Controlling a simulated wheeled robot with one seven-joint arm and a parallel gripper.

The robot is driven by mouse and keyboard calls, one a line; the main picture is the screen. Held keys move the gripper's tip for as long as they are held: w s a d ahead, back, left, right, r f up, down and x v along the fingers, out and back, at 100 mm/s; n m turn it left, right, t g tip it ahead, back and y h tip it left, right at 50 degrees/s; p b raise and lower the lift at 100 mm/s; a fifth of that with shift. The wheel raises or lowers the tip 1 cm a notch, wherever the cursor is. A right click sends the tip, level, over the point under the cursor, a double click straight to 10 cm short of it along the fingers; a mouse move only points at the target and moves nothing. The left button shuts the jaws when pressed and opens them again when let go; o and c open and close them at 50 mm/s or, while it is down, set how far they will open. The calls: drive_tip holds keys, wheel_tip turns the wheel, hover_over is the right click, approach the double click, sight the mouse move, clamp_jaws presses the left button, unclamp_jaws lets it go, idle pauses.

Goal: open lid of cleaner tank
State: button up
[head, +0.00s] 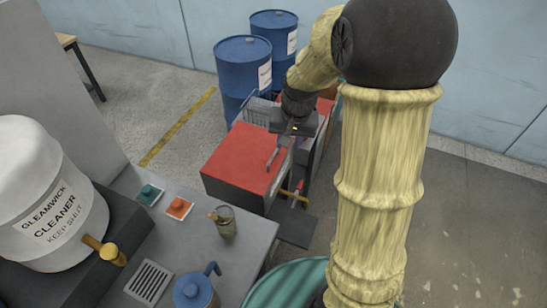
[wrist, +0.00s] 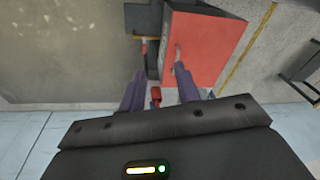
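A dark box-shaped tank (head: 228,188) with a flat red lid (head: 240,155) stands on the floor beyond the counter. I cannot read any label on it. A grey bar handle (head: 272,158) is on the lid's right part; the lid appears shut. In the wrist view the red lid (wrist: 203,48) fills the upper right, with the handle (wrist: 178,52) near its left edge. My gripper (wrist: 160,72) is open and empty, its two dark fingers spread. The right finger is close to the handle; I cannot tell if it touches. In the head view my gripper (head: 284,138) is over the lid's right edge.
A white drum (head: 50,190) marked "Gleamwick Cleaner, keep shut" lies at left above the counter (head: 235,255). A jar (head: 225,222), blue-lidded jug (head: 195,292) and buttons (head: 178,207) are on the counter. Blue barrels (head: 243,70) and a wire basket (head: 262,112) stand behind the tank.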

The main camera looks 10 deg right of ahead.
drive_tip(key=w+d+f+m+b, duration=0.1)
drive_tip(key=w+f+m, duration=0.1)
drive_tip(key=w, duration=0.5)
drive_tip(key=w+d+f+m+y+b, duration=0.1)
drive_tip(key=w+f+b, duration=0.1)
drive_tip(key=w, duration=0.4)
drive_tip(key=shift+w+f+m+g, duration=0.35)
drive_tip(key=shift+f+m+g, duration=0.05)
drive_tip(key=shift+f, duration=0.3)
drive_tip(key=shift+d, duration=0.1)
drive_tip(key=p, duration=0.4)
approach(273, 157)
drive_tip(key=f, duration=0.5)
drive_tip(key=w+a+f, duration=0.1)
drive_tip(key=f, duration=0.1)
drive_tip(key=shift+f, duration=0.35)
drive_tip(key=shift+c, duration=0.4)
clamp_jaws()
